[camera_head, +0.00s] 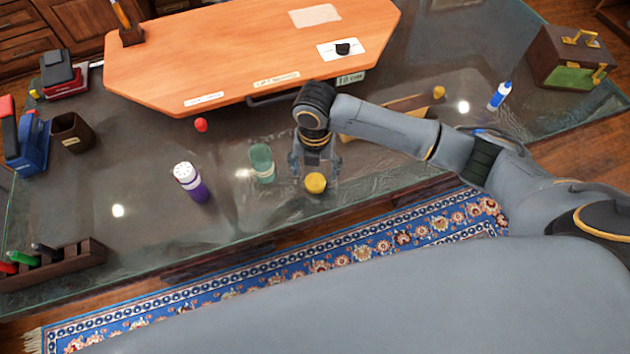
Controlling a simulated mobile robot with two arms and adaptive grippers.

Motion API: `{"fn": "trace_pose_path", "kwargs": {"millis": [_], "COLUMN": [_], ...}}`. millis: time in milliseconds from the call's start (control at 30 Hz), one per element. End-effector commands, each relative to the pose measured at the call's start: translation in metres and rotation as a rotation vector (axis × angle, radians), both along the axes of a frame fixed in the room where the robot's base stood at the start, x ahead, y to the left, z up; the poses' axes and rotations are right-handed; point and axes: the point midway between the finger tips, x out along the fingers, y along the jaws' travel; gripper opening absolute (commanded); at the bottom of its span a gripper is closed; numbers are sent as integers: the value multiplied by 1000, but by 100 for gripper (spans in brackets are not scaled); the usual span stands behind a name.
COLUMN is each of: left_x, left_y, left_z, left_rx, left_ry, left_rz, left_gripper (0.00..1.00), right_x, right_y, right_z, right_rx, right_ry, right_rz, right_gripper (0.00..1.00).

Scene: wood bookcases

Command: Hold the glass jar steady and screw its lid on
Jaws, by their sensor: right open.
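A greenish glass jar (262,164) stands upright on the glass table (140,238), its top uncovered. A round yellow lid (316,183) lies on the table to the right of the jar and nearer the front edge. My right gripper (315,172) points down over the lid, with its fingers apart on either side just behind it. I cannot tell whether the fingers touch the lid. My left gripper is not in view.
A red ball-like object (201,125) lies behind. A raised orange board (230,50) fills the back. A pen rack (50,262) sits front left.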

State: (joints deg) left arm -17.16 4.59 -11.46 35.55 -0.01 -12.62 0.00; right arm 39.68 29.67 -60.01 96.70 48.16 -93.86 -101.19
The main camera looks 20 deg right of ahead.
Motion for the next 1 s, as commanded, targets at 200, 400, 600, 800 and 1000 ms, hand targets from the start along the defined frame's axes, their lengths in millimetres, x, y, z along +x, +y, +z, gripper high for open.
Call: {"fn": "trace_pose_path", "kwargs": {"millis": [200,400,600,800,1000], "left_x": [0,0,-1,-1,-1], "left_y": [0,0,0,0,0], "left_z": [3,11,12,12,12], "left_rx": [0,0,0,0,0], "left_ry": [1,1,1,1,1], "left_rz": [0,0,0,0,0], "left_gripper": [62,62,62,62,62], "right_x": [0,3,4,4,4], "right_y": [0,-3,-3,-3,-3], "right_z": [-5,-34,-51,-52,-52], "right_rx": [0,-2,0,0,0], "right_ry": [3,5,0,-1,-1], "right_rz": [-2,-3,-1,-1,0], "right_gripper": [76,76,76,76,60]}}
